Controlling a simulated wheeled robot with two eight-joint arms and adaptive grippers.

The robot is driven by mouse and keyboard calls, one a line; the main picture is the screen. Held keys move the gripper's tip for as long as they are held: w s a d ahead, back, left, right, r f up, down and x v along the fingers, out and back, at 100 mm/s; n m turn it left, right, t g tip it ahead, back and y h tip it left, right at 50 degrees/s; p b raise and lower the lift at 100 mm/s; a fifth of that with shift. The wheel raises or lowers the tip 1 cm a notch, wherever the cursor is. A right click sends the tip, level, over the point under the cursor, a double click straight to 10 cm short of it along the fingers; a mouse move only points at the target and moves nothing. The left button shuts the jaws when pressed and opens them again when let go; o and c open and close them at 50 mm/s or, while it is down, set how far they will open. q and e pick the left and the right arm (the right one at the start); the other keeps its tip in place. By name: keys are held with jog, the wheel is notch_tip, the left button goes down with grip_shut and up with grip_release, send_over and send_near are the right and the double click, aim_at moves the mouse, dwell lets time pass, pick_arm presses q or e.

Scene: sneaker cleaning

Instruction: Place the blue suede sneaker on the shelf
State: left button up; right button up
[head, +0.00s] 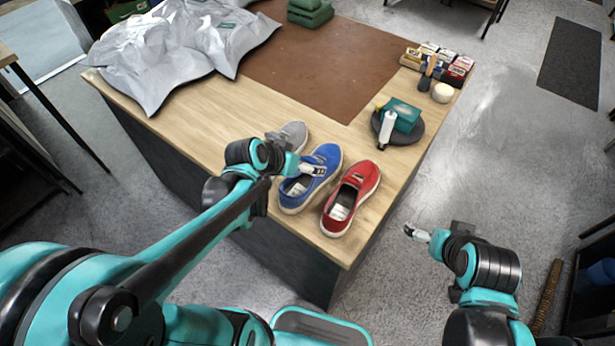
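The blue suede sneaker (326,157) stands on the front part of the wooden table, between a grey sneaker (294,133) and a red sneaker (351,197). My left gripper (312,170) is at the blue sneaker's opening, its pale fingertips over or against the upper. The fingers are small and overlap the shoe, so I cannot tell whether they grip it. My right gripper (416,233) is over the floor, right of the table, with nothing seen in it. Its finger gap is unclear. I cannot tell which furniture is the shelf.
A dark round tray (415,134) holds a teal box (401,115) and a white bottle (387,130). Brushes and small boxes (460,72) stand at the table's right corner. Grey plastic bags (160,50) lie at left. The brown mat (320,65) is mostly clear.

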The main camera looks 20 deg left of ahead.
pick_arm(q)
jog(key=b+x, duration=0.1)
jog(key=x, duration=0.2)
jog(key=b+x, duration=0.2)
jog(key=x, duration=0.2)
jog(key=shift+s+f, duration=0.2)
jog(key=shift+s, duration=0.15)
jog(key=shift+w+f, duration=0.25)
jog(key=shift+w, duration=0.05)
jog(key=shift+r, duration=0.1)
jog(key=c, duration=1.7)
